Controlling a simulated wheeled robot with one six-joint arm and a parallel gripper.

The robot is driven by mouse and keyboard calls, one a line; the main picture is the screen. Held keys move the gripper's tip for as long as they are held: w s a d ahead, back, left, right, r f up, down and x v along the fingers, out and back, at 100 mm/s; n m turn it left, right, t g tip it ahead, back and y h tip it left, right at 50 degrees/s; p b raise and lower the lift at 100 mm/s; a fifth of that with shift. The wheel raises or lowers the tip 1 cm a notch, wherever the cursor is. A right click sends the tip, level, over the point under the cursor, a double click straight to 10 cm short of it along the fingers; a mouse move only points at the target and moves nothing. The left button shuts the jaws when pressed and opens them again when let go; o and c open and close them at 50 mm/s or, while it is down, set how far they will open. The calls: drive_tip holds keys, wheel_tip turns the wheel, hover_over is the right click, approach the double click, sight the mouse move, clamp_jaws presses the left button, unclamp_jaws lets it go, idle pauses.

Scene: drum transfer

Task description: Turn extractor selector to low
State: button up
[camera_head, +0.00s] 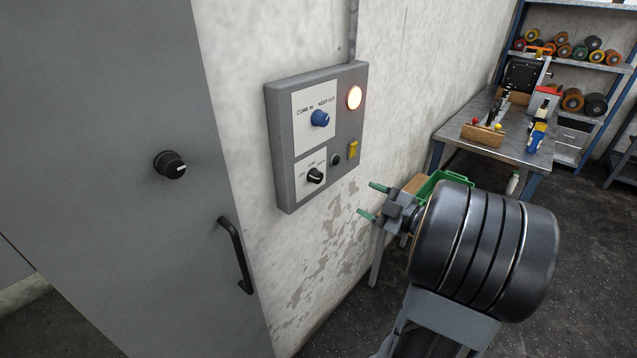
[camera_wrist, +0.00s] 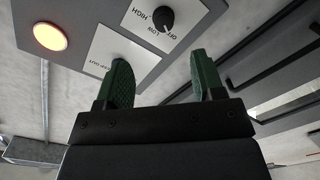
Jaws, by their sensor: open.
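The extractor selector is a black knob (camera_head: 315,176) on the lower white plate of a grey wall panel (camera_head: 283,150). Its labels read OFF, LOW and HIGH in the wrist view, where the knob (camera_wrist: 163,18) sits at the top. A small pale mark shows on it, but I cannot tell surely which label it points to. My gripper (camera_head: 372,201) has green fingertips and is open and empty, to the right of the panel and apart from the knob. In the wrist view my gripper (camera_wrist: 160,82) shows both fingers spread below the knob.
A blue knob (camera_head: 320,118) marked COME IN and KEEP OUT sits above, beside a lit lamp (camera_head: 354,97). A grey door with a handle (camera_head: 236,256) stands left; a workbench (camera_head: 512,140) stands right.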

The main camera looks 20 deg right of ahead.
sight(320, 179)
drive_tip(key=shift+n+y, duration=0.3)
drive_tip(key=shift+y, duration=0.2)
drive_tip(key=p+x, duration=0.1)
drive_tip(key=x, duration=0.8)
drive_tip(key=a+p+x, duration=0.1)
drive_tip(key=x, duration=0.4)
drive_tip(key=shift+s+r+p, duration=0.15)
drive_tip(key=shift+r+p, duration=0.2)
drive_tip(key=c, duration=0.9)
drive_tip(key=shift+a, duration=0.15)
